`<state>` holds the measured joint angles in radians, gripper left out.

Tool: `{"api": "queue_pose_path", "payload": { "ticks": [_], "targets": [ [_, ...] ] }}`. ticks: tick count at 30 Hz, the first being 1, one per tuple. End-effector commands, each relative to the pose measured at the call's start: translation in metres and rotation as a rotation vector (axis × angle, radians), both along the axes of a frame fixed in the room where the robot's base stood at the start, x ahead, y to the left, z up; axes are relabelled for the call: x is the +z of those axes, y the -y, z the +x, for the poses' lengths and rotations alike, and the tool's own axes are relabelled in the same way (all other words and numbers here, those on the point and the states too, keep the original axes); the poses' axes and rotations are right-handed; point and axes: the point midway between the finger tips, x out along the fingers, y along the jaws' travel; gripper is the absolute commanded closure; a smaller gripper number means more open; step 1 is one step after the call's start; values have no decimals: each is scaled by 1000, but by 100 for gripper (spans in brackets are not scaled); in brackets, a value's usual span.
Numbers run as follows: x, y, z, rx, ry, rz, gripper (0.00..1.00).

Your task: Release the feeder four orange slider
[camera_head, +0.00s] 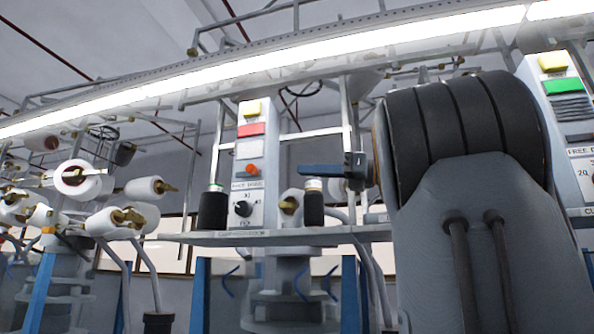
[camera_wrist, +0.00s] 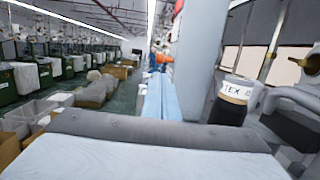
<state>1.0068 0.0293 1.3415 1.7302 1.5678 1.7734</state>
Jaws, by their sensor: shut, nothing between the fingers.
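An orange part (camera_head: 251,169), likely the orange slider, sits low on the grey control panel, below a red button. An orange part also shows in the wrist view (camera_wrist: 163,58), just beyond the fingertips. My gripper (camera_head: 302,170) is shut and empty, its blue-grey fingers pointing left toward the panel. In the head view a gap separates the fingertips from the orange part. In the wrist view my gripper (camera_wrist: 158,80) lines up with it, and its tips partly overlap its lower side. I cannot read a feeder number.
Dark spools (camera_head: 213,211) (camera_head: 314,208) stand on the shelf (camera_head: 270,238). White yarn cones (camera_head: 78,178) are at left. A second panel (camera_head: 566,100) is at right.

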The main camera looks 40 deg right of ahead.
Motion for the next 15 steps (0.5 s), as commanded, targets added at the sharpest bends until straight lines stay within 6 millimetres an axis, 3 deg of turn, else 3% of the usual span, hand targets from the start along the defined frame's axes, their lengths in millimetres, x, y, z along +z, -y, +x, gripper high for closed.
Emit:
{"api": "queue_pose_path", "payload": {
  "ticks": [15],
  "targets": [
    [17,-57,79,7,0,0,100]
  ]
}}
